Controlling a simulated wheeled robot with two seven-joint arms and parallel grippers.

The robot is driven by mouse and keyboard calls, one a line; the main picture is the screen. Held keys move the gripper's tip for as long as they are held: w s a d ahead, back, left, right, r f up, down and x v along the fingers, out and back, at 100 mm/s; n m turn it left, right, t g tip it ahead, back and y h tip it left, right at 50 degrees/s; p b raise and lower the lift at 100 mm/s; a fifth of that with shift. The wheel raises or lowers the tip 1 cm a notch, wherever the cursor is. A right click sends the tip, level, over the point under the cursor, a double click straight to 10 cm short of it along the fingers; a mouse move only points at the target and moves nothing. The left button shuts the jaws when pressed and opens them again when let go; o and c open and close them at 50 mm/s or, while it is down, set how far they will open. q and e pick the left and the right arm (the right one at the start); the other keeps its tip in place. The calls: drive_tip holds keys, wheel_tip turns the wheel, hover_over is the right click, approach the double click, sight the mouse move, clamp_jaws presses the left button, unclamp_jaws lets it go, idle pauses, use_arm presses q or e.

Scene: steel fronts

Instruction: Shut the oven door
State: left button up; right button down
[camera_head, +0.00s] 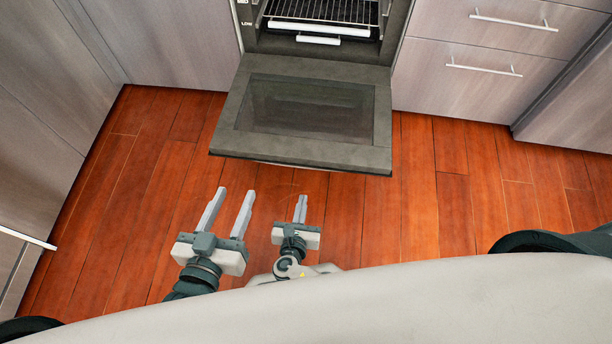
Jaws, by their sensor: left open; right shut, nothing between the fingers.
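The oven door (303,112) is a dark grey panel with a glass window. It hangs open, folded down in front of the oven (318,48), and its free edge points toward me. Inside the oven a wire rack (325,10) shows. My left gripper (230,200) is open and empty, with its two fingers pointing toward the door. My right gripper (300,204) is shut and empty, just right of the left one. Both grippers are on the near side of the door's free edge and apart from it.
Drawers (490,50) with bar handles stand right of the oven, and plain cabinet fronts (165,40) stand to the left. A cabinet with a handle (28,237) is at the far left. The wooden floor (440,200) is clear around the door.

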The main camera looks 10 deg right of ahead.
use_arm(q)
wheel_tip(320, 180, up, 9)
drive_tip(key=d+t+h+b, duration=0.2)
drive_tip(key=t+b, duration=0.1)
drive_tip(key=t, duration=0.3)
use_arm(e)
drive_tip(key=x, duration=1)
use_arm(q)
drive_tip(key=shift+w+a+f+g+y+p, duration=0.15)
drive_tip(key=shift+f+g+y+p, duration=0.15)
drive_tip(key=shift+f+g, duration=0.45)
drive_tip(key=shift+a+f+g+y+p, duration=0.2)
drive_tip(key=shift+f+g+p, duration=0.2)
drive_tip(key=shift+f, duration=0.5)
drive_tip(key=shift+w+a+f+g+y+p, duration=0.15)
drive_tip(key=shift+f+g+y+p, duration=0.1)
drive_tip(key=shift+f+g, duration=0.5)
use_arm(e)
drive_tip(key=shift+w+r, duration=0.1)
drive_tip(key=shift+r, duration=1.85)
use_arm(q)
drive_tip(key=shift+f, duration=0.15)
